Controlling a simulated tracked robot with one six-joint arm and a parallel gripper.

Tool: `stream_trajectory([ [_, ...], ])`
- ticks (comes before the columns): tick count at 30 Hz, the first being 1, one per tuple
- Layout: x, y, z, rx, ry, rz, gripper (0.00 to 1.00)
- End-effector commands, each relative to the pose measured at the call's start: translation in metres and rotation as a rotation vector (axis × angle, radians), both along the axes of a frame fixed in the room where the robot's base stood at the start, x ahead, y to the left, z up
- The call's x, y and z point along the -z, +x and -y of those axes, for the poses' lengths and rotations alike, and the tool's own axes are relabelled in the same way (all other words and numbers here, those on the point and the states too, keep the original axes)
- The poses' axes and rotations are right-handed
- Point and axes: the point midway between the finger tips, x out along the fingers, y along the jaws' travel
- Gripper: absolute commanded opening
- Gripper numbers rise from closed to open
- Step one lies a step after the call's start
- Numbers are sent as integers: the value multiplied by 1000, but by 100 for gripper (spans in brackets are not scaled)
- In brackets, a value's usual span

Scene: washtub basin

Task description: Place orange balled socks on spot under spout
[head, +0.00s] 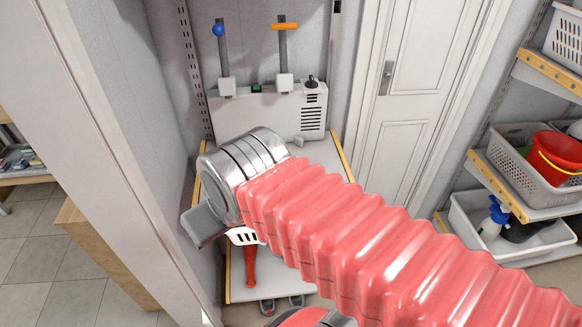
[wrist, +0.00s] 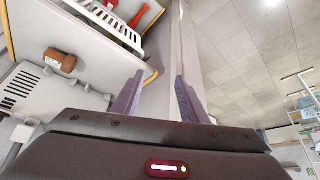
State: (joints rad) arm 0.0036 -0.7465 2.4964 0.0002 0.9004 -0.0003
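My gripper (wrist: 160,80) is open in the wrist view, its two purple-grey fingers apart with nothing between them. In the head view, one grey finger (head: 204,226) shows at the left end of my arm, over the left side of the white basin area. I cannot clearly identify the orange balled socks. A small brownish-orange lump (wrist: 60,61) lies beside the slotted grey-white unit in the wrist view, apart from the fingers; I cannot tell whether it is the socks. My arm hides the middle of the basin surface in the head view, and the spot under the spout cannot be made out.
The back unit (head: 243,112) carries two posts, one with a blue ball (head: 218,30), one with an orange bar (head: 285,26). A white slotted item (head: 243,237) with a red handle (head: 250,266) lies below my wrist. A wall edge stands left; shelves with baskets (head: 533,160) stand right.

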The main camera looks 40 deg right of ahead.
Motion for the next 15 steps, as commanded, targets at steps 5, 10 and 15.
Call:
stream_trajectory([
  [5,-3,13,13,43,0,-10,52],
  [10,-7,40,50,133,2,-25,64],
  [15,-8,69,94,238,5,-42,76],
])
